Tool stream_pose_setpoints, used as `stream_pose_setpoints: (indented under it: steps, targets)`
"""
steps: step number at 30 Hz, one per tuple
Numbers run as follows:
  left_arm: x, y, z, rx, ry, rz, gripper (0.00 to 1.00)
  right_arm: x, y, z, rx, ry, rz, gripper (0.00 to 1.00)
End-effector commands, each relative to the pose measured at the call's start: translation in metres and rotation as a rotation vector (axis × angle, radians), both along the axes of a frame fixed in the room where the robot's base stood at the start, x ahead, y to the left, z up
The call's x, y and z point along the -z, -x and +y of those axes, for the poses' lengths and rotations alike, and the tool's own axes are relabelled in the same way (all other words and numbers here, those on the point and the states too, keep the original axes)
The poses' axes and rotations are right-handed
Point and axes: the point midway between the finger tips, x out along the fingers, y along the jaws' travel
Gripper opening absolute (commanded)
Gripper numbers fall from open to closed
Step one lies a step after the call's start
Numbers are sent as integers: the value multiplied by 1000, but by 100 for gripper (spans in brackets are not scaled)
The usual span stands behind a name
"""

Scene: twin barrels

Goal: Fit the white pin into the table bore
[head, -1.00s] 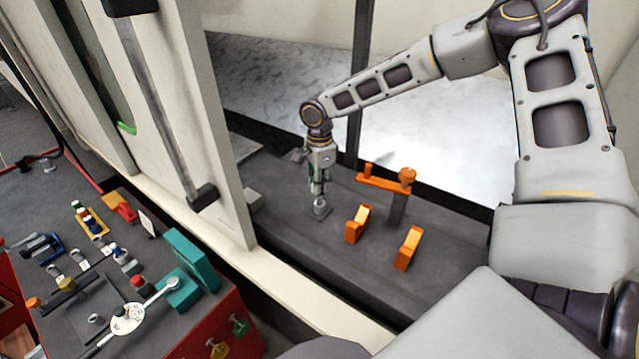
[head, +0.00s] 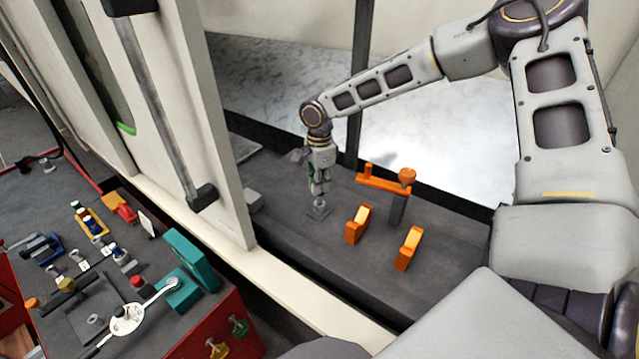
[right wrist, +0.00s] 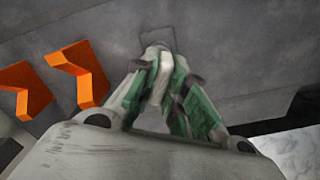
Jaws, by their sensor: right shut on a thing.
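My right gripper (head: 319,194) points down over the dark table inside the enclosure and is shut on the white pin (head: 319,205). The pin stands out below the fingertips, roughly upright, over a small dark square plate (head: 326,215) on the table. The plate's outline also shows past the fingers in the right wrist view (right wrist: 156,36). There the green and white fingers (right wrist: 158,62) close together around the pin, and most of the pin is hidden. The bore's opening is hidden, so I cannot tell how deep the pin sits. My left gripper is out of view.
Two orange blocks (head: 358,224) (head: 408,248) stand right of the gripper. An orange bar on a dark post (head: 384,183) stands behind them. A sliding door frame (head: 215,120) is at the left. A bench with several small parts and a teal block (head: 190,260) is lower left.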

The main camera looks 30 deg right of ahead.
Motion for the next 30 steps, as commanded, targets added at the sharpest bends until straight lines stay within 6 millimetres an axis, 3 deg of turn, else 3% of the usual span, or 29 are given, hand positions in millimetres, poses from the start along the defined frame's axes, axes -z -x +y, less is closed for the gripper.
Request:
stream_pose_setpoints:
  steps: [30]
  targets:
    - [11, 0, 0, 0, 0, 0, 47, 15, 0, 0, 0, 0, 0, 0]
